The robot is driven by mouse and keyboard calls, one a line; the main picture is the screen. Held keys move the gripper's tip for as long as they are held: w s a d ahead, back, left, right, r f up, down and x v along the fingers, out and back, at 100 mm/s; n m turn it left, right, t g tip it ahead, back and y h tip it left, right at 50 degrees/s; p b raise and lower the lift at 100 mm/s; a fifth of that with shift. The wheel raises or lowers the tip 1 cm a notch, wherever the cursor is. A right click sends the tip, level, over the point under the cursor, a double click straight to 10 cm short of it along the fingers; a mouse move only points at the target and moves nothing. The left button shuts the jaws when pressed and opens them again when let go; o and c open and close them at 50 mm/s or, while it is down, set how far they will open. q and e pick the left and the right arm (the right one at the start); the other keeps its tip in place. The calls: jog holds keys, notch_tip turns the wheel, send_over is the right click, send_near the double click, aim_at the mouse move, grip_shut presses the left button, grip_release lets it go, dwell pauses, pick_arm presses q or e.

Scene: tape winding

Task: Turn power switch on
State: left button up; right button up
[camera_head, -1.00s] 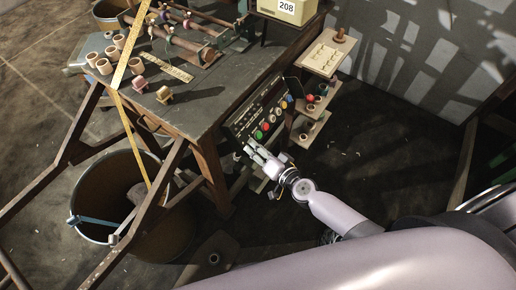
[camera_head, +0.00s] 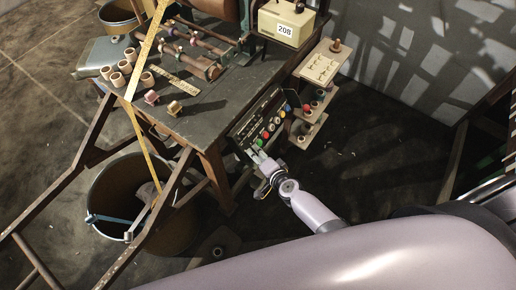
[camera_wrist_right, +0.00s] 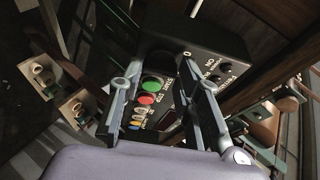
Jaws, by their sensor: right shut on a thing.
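The black control panel (camera_head: 258,112) is fixed to the front side of the workbench, with red, green, yellow and white buttons. My right gripper (camera_head: 254,154) is at the panel's lower left end. In the right wrist view the panel (camera_wrist_right: 222,47) lies in front of my right gripper (camera_wrist_right: 160,70), whose fingers stand either side of the green button (camera_wrist_right: 152,84) and red button (camera_wrist_right: 146,99). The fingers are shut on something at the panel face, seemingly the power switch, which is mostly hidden. My left gripper is not in view.
The workbench (camera_head: 205,118) carries wooden spools, rods and a cream box (camera_head: 286,24) marked 208. Small shelves (camera_head: 322,62) with spools jut out right of the panel. A large bucket (camera_head: 112,190) stands below a wooden frame at left. The floor at right is clear.

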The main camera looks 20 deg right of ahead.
jog(key=m+g+p, duration=0.1)
jog(key=m+p, duration=0.1)
jog(key=p, duration=0.1)
jog(key=r+m+p, duration=0.1)
jog(key=m+p, duration=0.2)
jog(key=shift+w+a+g+h+p, duration=0.1)
jog(key=shift+g+h+p, duration=0.2)
jog(key=shift+g+p, duration=0.1)
jog(key=shift+f+m+g+p, duration=0.2)
jog(key=shift+m+g+p, duration=0.3)
jog(key=shift+m+p, duration=0.55)
jog(key=o, duration=1.1)
jog(key=shift+o, duration=0.2)
jog(key=v, duration=0.7)
jog(key=shift+r, duration=0.15)
